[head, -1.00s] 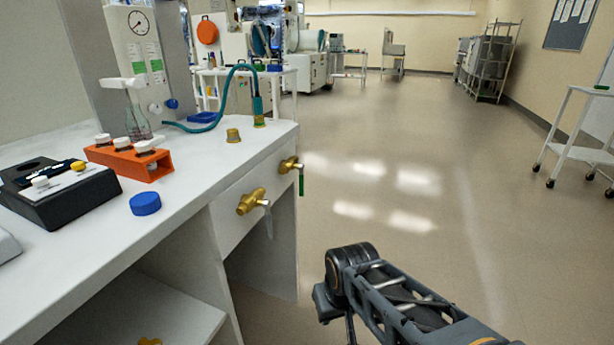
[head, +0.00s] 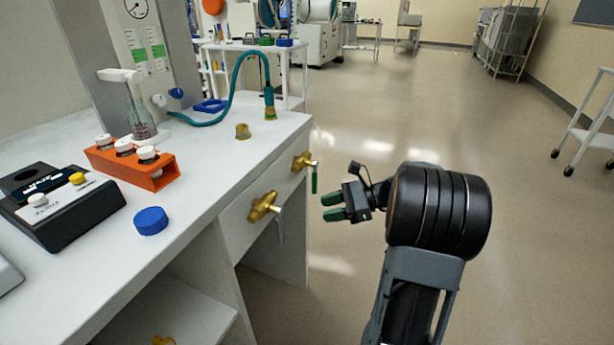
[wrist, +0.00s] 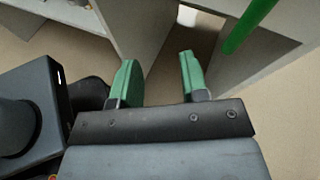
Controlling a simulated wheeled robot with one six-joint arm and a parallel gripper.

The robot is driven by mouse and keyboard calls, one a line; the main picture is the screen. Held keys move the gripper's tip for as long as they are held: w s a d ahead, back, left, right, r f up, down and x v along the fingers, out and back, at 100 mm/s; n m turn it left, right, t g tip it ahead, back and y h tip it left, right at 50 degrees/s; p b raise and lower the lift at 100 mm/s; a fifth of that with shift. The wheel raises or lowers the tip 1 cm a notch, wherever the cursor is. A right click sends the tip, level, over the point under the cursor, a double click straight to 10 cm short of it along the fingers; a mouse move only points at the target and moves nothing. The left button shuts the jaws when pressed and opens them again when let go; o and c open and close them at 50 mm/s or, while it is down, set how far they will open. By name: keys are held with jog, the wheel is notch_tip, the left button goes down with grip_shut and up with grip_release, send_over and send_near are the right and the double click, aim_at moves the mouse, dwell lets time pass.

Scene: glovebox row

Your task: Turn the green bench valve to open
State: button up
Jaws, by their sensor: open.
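The green bench valve is a brass body (head: 303,161) on the bench's front panel with a thin green handle (head: 314,181) hanging straight down. In the wrist view the green handle (wrist: 249,25) runs diagonally at the upper right, apart from the fingers. A second brass valve (head: 263,206) sits nearer, with a grey-white handle (head: 281,226) hanging down. My gripper (head: 331,206) has green fingertips and is open and empty. In the head view it appears just right of and below the green handle. In the wrist view its two fingers (wrist: 157,75) stand apart with nothing between them.
The white bench top (head: 195,210) carries an orange tube rack (head: 130,164), a black device (head: 62,205), a blue cap (head: 151,220), a flask (head: 140,115) and a teal hose (head: 236,95). The floor (head: 400,110) beyond my arm is clear. A white cart (head: 590,130) stands at the right.

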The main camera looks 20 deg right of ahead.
aim_at(315, 178)
jog(key=w+d+r+m+t+y, duration=0.2)
jog(key=d+m+t, duration=0.25)
jog(key=d, duration=0.35)
jog(key=b+x, duration=0.3)
jog(key=x, duration=0.9)
jog(key=shift+w+a+b, duration=0.2)
jog(key=shift+w+b, duration=0.1)
jog(key=shift+b, duration=0.05)
jog(key=shift+r, duration=0.1)
grip_shut()
